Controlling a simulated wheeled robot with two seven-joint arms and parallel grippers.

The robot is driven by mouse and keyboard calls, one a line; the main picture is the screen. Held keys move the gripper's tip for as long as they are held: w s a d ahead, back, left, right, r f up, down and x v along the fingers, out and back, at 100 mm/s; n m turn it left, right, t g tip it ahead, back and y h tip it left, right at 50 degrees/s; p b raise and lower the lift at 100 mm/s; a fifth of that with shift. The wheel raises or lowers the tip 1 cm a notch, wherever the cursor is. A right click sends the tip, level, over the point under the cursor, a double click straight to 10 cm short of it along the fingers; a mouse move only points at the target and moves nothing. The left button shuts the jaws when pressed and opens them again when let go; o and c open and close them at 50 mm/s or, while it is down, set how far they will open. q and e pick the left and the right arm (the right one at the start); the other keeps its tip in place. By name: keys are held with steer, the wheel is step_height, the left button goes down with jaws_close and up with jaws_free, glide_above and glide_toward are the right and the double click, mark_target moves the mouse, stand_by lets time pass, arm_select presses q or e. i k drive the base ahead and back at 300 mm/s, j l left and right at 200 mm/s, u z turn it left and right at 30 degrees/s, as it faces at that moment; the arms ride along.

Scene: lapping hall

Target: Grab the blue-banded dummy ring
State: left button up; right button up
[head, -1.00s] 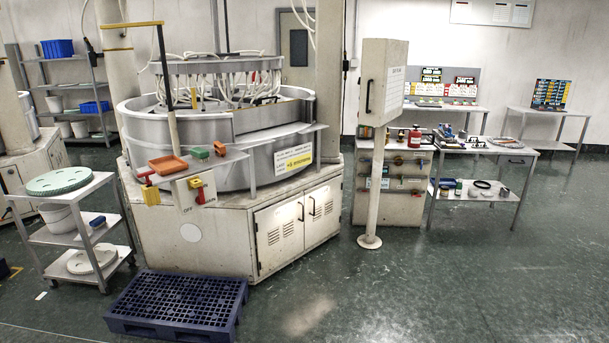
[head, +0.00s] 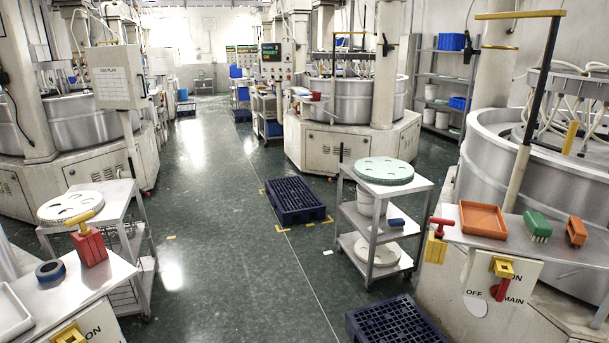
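I cannot make out a ring with a clear blue band in the head view. A small dark blue-grey ring-shaped item (head: 50,270) lies flat on the metal shelf (head: 90,296) at the lower left, beside a red block with a yellow handle (head: 87,240). Whether it is a dummy ring or a tape roll, I cannot tell. Neither of my grippers is in view.
A trolley with a pale green perforated disc (head: 384,170) stands right of centre. Another trolley with a white perforated disc (head: 70,207) is at the left. Dark blue pallets (head: 294,199) (head: 390,322) lie on the floor. A clear green aisle (head: 215,225) runs between the lapping machines.

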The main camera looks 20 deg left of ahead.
mark_target(44, 274)
steer(key=i+j+u, duration=0.15)
steer(key=i+u, duration=0.85)
steer(key=i, duration=0.15)
steer(key=i+z, duration=0.25)
steer(key=i, duration=1.15)
steer(key=i+l+u, duration=0.1)
steer(key=u, duration=2.55)
steer(key=i+l, duration=0.05)
steer(key=l, duration=0.1)
